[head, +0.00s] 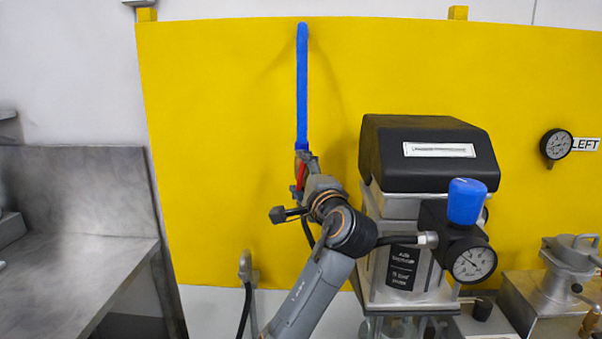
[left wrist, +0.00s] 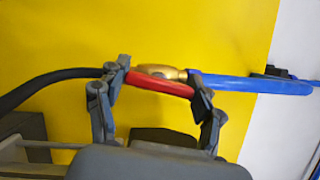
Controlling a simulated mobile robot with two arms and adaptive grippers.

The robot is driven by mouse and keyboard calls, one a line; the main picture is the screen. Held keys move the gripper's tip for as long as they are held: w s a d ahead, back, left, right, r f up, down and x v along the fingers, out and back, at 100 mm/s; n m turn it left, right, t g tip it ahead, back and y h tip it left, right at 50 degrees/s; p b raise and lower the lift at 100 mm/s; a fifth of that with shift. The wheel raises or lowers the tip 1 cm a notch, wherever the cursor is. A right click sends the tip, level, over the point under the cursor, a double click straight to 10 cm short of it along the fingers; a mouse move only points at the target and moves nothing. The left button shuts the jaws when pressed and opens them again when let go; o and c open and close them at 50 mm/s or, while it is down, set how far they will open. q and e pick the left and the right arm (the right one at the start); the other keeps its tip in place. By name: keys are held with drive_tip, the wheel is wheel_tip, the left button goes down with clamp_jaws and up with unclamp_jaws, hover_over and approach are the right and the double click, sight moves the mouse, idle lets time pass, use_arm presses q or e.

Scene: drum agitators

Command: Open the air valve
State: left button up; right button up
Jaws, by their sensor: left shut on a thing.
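The air valve is a brass body (left wrist: 158,71) with a red lever (left wrist: 160,84), on the line between a blue hose (left wrist: 250,85) and a black hose (left wrist: 45,88). The lever lies nearly along the line of the hoses. My left gripper (left wrist: 161,79) is shut on the red lever, with one finger at each end of it. In the head view the blue hose (head: 302,90) hangs straight down the yellow panel to the valve. There my left gripper (head: 307,168) covers most of the valve, and a little of the red lever (head: 300,176) shows. My right gripper is not in view.
A machine with a black top (head: 425,150), a blue knob (head: 466,200) and a pressure gauge (head: 474,265) stands right of my left arm. A metal bench (head: 75,270) is at the left. The yellow panel (head: 220,120) is close behind the valve.

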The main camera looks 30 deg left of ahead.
use_arm(q)
drive_tip(key=shift+n+h, duration=0.3)
drive_tip(key=shift+n, duration=0.7)
drive_tip(key=o, duration=1.2)
drive_tip(key=shift+c, duration=0.2)
drive_tip(key=v, duration=1.2)
drive_tip(key=shift+r+g, duration=0.1)
drive_tip(key=shift+g, duration=0.2)
